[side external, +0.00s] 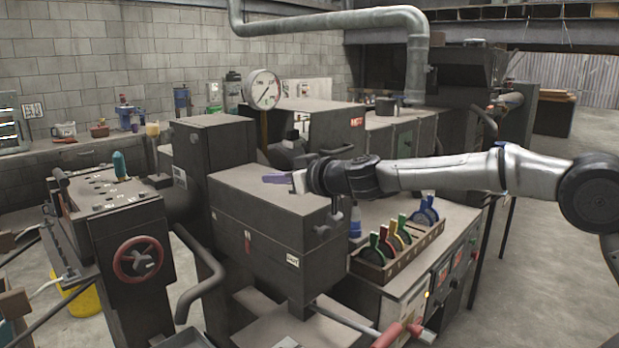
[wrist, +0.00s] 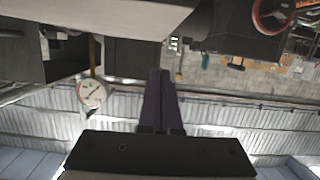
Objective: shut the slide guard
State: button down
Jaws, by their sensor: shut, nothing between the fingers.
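My gripper (side external: 275,179) is shut and empty, with its purple-grey fingers together and pointing left over the top of a large dark grey box housing (side external: 262,222). The shut fingers also show in the middle of the wrist view (wrist: 160,85). I cannot tell for certain which part is the slide guard; the box housing, with a seam along its side and small labels, is the nearest candidate. A pale grey surface (wrist: 100,15) fills the upper left of the wrist view, close to the camera. I cannot tell whether the fingers touch the housing.
A rack of coloured levers (side external: 395,245) stands right of the housing. A red handwheel (side external: 140,260) is at the left, and a round gauge (side external: 262,90) stands behind. Red-handled bars (side external: 388,335) stick out at the front. A thick pipe (side external: 330,20) runs overhead.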

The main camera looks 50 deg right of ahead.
jog(key=v, duration=1)
jog(key=s+a+n+g+y, duration=0.1)
jog(key=s+a+n+y, duration=0.2)
jog(key=s, duration=0.8)
jog(key=s+d+f+m+g+h, duration=0.3)
jog(key=s+d+f+g, duration=0.2)
jog(key=s+f, duration=1.1)
jog(key=s+g, duration=0.1)
jog(key=g, duration=0.2)
jog(key=shift+d+f+g, duration=0.15)
jog(key=shift+g, duration=0.15)
